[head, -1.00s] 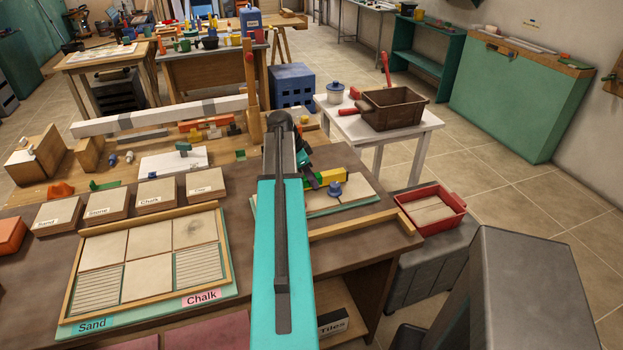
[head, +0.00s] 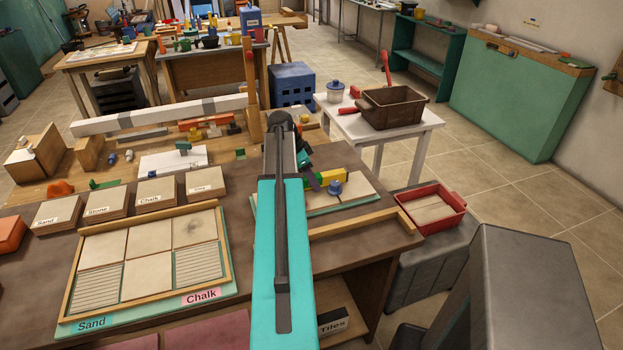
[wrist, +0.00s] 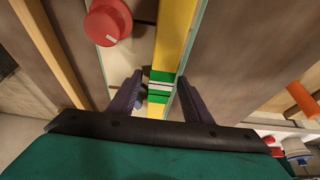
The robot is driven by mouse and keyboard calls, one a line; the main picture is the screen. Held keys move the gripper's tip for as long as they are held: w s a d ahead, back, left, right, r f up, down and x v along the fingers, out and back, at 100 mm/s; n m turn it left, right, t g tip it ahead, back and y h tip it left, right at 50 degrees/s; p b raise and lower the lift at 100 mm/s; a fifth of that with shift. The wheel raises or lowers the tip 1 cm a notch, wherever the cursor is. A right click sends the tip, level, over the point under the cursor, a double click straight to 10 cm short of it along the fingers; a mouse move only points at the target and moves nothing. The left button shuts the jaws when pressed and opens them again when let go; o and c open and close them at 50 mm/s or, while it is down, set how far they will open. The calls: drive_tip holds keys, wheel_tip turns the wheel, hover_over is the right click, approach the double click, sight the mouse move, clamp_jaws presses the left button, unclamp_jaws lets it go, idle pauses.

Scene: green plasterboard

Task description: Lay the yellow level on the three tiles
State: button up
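The yellow level (head: 334,174) lies at the back of a pale tiled board on the right of the bench, partly hidden by my arm. In the wrist view the level (wrist: 172,35) runs away from my gripper (wrist: 160,84), with green and white bands near the fingers. The fingers are open, one on each side of the level, with small gaps beside it. Pale tiles (head: 355,196) lie in front of it with a blue knob (head: 334,188) on top. A red knob (wrist: 108,22) stands left of the level in the wrist view. How many tiles lie there is hidden.
A framed panel of tiles (head: 225,262) lies left of my arm, with labelled tile blocks (head: 156,192) behind it. A wooden strip (head: 355,224) edges the bench in front of the pale tiles. A red bin (head: 458,221) stands off the right end.

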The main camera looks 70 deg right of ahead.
drive_tip(key=shift+w+r, duration=0.1)
drive_tip(key=b+v, duration=0.3)
drive_tip(key=v, duration=1)
drive_tip(key=shift+a+r, duration=0.15)
drive_tip(key=shift+r, duration=0.15)
idle(1.1)
